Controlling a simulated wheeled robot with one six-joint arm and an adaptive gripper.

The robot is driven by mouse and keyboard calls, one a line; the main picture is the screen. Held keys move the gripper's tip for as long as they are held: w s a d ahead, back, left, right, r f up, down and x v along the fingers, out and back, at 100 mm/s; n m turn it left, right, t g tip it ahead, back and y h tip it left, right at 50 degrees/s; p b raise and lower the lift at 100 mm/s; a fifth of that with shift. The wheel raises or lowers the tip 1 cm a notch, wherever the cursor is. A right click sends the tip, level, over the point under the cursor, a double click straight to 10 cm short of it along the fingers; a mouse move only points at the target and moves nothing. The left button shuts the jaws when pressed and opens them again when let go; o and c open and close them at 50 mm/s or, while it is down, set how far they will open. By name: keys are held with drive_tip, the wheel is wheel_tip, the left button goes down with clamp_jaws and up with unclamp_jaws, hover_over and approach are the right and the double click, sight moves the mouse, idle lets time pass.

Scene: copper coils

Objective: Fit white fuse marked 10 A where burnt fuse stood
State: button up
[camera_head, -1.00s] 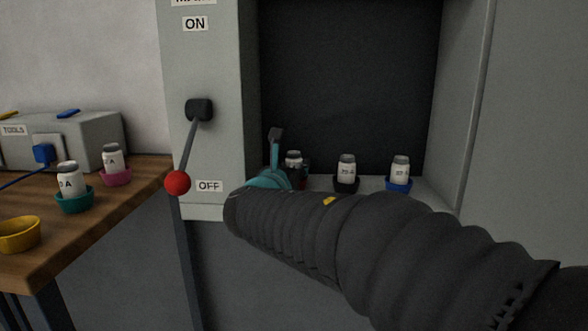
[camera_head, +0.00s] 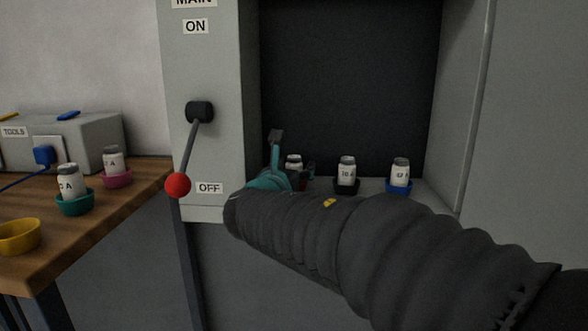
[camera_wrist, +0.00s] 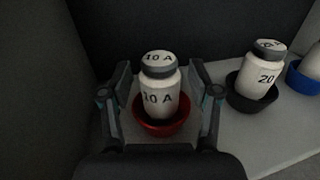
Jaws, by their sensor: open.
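A white fuse marked 10 A (camera_wrist: 158,92), with a grey cap band, stands upright in a red cup (camera_wrist: 163,127) in the wrist view. My gripper (camera_wrist: 160,82) is open, with one finger on each side of the fuse and small gaps between. In the head view the fuse (camera_head: 294,164) shows beside my gripper (camera_head: 291,168) inside the grey cabinet, its lower part and the red cup mostly hidden by my arm. I see no burnt fuse in these frames.
To the right stand white fuses in a black cup (camera_head: 346,186) and a blue cup (camera_head: 399,187). A lever with a red knob (camera_head: 178,184) points to OFF. The wooden bench (camera_head: 110,215) holds fuses in teal and pink cups and an empty yellow cup (camera_head: 20,238).

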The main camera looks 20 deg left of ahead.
drive_tip(key=s, duration=1.2)
drive_tip(key=shift+d, duration=0.1)
drive_tip(key=s+d+f+m+g+h, duration=0.1)
drive_tip(key=d+f+m+g+h, duration=0.2)
drive_tip(key=d+m, duration=0.5)
drive_tip(key=s+d+f+m+g, duration=0.1)
drive_tip(key=d+f+m+g, duration=0.25)
drive_tip(key=d, duration=0.85)
drive_tip(key=s+d+f+m+g+h, duration=0.1)
drive_tip(key=d+f+m+g+h, duration=0.1)
drive_tip(key=d+f+m, duration=0.55)
drive_tip(key=s+d+f+m+g+y, duration=0.2)
drive_tip(key=s+d+f+m, duration=0.1)
drive_tip(key=s+m, duration=0.4)
drive_tip(key=s+d+f+m+g+y, duration=0.2)
drive_tip(key=s+d+f+m+y, duration=0.1)
drive_tip(key=s+m, duration=0.5)
drive_tip(key=shift+d+f+m, duration=0.55)
drive_tip(key=shift+d+m, duration=0.45)
drive_tip(key=shift+d, duration=0.4)
drive_tip(key=shift+s, duration=0.1)
